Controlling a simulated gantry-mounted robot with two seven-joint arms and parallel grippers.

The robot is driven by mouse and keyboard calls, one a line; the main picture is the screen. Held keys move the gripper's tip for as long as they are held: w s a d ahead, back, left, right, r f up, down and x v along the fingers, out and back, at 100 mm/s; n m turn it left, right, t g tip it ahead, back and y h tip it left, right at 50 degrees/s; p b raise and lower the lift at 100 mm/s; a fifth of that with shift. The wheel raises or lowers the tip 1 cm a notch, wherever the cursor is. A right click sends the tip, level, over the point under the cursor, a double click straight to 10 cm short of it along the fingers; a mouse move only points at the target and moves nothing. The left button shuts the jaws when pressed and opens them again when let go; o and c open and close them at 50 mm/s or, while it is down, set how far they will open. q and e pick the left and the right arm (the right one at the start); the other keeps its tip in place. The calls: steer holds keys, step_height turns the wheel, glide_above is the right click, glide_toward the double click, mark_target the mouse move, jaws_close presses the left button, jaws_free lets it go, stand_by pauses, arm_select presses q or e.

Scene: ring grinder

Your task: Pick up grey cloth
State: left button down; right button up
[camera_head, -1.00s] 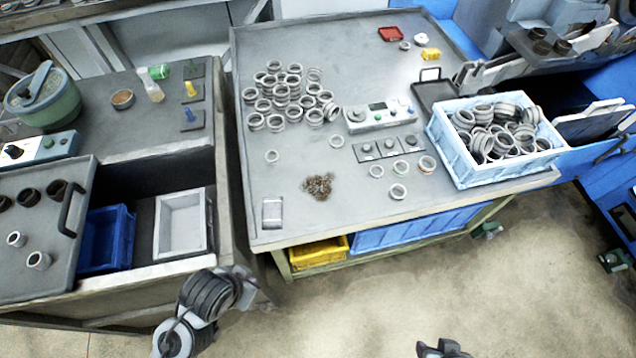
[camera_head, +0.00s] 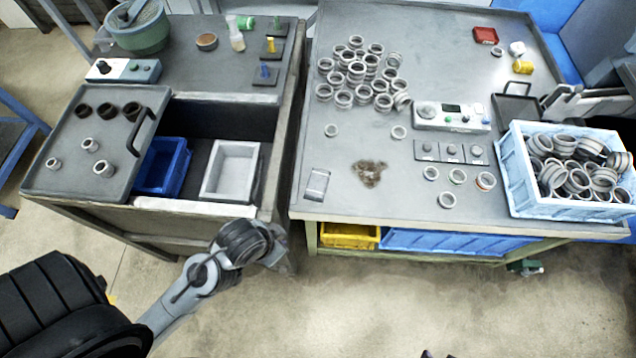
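A small folded grey cloth (camera_head: 317,184) lies flat near the front left corner of the right-hand table (camera_head: 400,208). My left arm comes in from the lower left. Its gripper (camera_head: 279,252) is low and to the left of the cloth, in front of the gap between the two tables, apart from the cloth. Its fingers are too small and dark to tell open from shut. Only small dark tips, perhaps of my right arm, show at the bottom edge; the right gripper cannot be made out.
A brown pile of debris (camera_head: 369,173) lies right of the cloth. Several metal rings (camera_head: 357,70) are heaped behind it. A light blue crate (camera_head: 508,180) of rings stands at the right. The left table holds a tray (camera_head: 62,178) and bins. Floor in front is clear.

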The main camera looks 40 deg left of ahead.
arm_select(q)
steer(key=c, duration=1.8)
jaws_free()
steer(key=o, duration=1)
steer(key=shift+c, duration=0.2)
steer(key=shift+o, duration=1.3)
steer(key=shift+d, duration=0.1)
steer(key=shift+o, duration=1.2)
steer(key=shift+s+d, duration=0.1)
steer(key=shift+d, duration=0.2)
steer(key=shift+a, duration=0.1)
